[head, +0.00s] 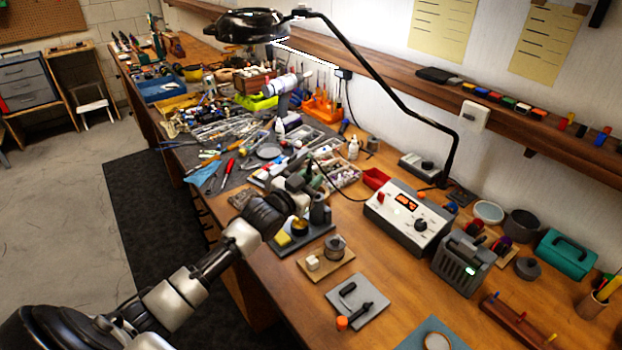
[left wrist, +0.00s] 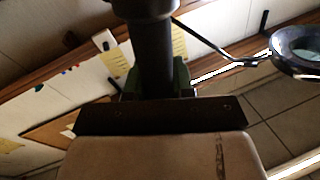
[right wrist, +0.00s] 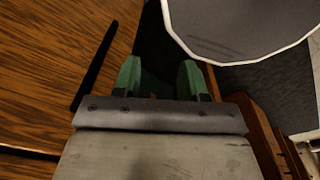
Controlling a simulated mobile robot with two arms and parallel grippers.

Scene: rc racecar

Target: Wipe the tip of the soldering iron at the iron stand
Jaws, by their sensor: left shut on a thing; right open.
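My left gripper (head: 303,186) is shut on the soldering iron, above the iron stand. In the left wrist view the iron's dark, thick handle (left wrist: 153,55) stands between the green fingers. The iron's tip is hidden in the head view, so I cannot tell whether it touches anything. The iron stand (head: 305,243) has a dark base with a yellow sponge (head: 282,239) and a round cup with brassy filling (head: 299,226). My wrist partly covers the stand. My right gripper (right wrist: 160,80) is open and empty in the right wrist view, and is outside the head view.
The soldering station (head: 407,216) stands right of the iron stand, with a dark cable running toward my left gripper. A small board with a pot (head: 336,246) and a grey plate (head: 357,300) lie in front. Tools crowd the bench's far part. A magnifier lamp (head: 250,25) hangs above.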

